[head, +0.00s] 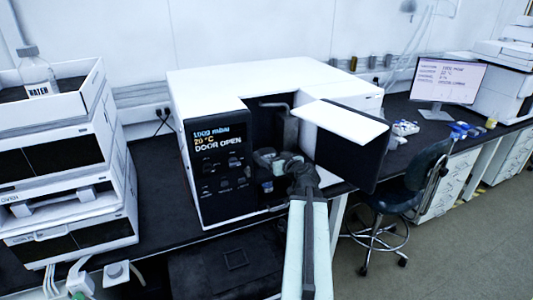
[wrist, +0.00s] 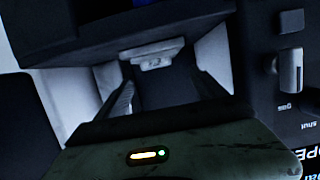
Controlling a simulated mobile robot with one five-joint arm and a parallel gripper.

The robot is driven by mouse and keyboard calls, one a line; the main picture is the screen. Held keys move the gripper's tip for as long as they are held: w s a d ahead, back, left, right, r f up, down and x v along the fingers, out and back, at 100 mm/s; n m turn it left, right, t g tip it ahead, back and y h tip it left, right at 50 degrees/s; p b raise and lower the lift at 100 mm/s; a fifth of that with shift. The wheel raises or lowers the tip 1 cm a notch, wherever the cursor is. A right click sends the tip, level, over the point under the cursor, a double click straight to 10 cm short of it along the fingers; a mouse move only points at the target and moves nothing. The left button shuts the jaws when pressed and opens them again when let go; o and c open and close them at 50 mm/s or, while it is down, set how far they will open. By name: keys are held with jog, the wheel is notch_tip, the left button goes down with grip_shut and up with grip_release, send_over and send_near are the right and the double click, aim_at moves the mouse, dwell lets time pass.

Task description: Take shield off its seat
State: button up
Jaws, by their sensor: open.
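A pale grey part with a small raised tab, possibly the shield (wrist: 153,53), shows in the wrist view beyond my fingertips, under a dark overhang. I cannot tell for sure that it is the shield, and its seat is not clearly visible. My gripper (wrist: 163,88) is open, with one finger on each side of a dark gap and nothing visible between them. In the head view my gripper (head: 278,160) reaches into the open chamber of the white instrument (head: 245,82). My arm hides part of the chamber there.
The instrument's door (head: 350,142) stands open just right of my arm. The black control panel (head: 218,165), reading "DOOR OPEN", is close on the left. A stacked white unit (head: 65,175) stands further left. A chair (head: 400,190) is at the right. Dark bench lies between the units.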

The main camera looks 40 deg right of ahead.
aim_at(269, 153)
jog(key=x, duration=0.2)
jog(key=b+x, duration=0.1)
jog(key=x, duration=0.4)
jog(key=shift+w+d+b, duration=0.25)
jog(key=shift+d+b, duration=0.05)
jog(key=shift+d, duration=0.15)
jog(key=shift+s+a+r, duration=0.1)
jog(key=shift+r, duration=0.05)
jog(key=shift+c, duration=0.3)
jog(key=c, duration=1.6)
jog(key=shift+c, duration=0.2)
jog(key=shift+r+p, duration=0.6)
jog(key=shift+p, duration=0.05)
notch_tip(269, 153, up, 3)
jog(key=p, duration=0.3)
jog(key=shift+r, duration=0.1)
jog(key=s+d, duration=0.2)
jog(key=s, duration=1.4)
jog(key=shift+d+r+p, duration=0.25)
jog(key=shift+r+p, duration=0.05)
jog(key=shift+p, duration=0.1)
